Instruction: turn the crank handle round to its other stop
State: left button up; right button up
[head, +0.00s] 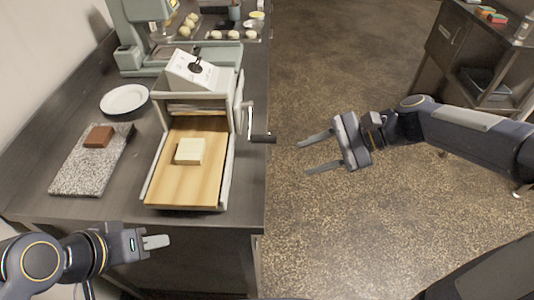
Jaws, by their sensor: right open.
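The crank handle (262,139) sticks out on the right side of a grey bench machine (196,98). Its arm runs down from a pivot on the machine's side, and the dark grip points right, past the counter edge. My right gripper (304,157) is open and empty, right of the grip and apart from it, with its fingers pointing left. My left gripper (168,241) is low at the front left, below the counter's front edge and away from the crank. I cannot tell whether its fingers are apart.
A pale block (190,151) lies on the machine's wooden board (180,185). Left of it are a speckled slab (82,176) with a brown block (100,136) and a white plate (124,99). Dough balls and a mixer stand behind.

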aim_at(251, 140)
jog(key=w+a+f+m+y+b, duration=0.2)
jog(key=w+f+m+y+b, duration=0.35)
jog(key=w, duration=0.55)
jog(key=shift+m+t+y, duration=0.25)
jog(key=shift+m+t, duration=0.05)
jog(key=shift+m, duration=0.55)
jog(key=a, duration=0.2)
jog(key=a+f+p, duration=0.1)
jog(key=a, duration=0.4)
jog(key=shift+w+a+f+p, duration=0.1)
jog(key=shift+w+f+p, duration=0.2)
jog(key=shift+w, duration=0.05)
pick_arm(q)
notch_tip(251, 140, down, 6)
jog(key=shift+r, duration=0.2)
pick_arm(e)
grip_shut()
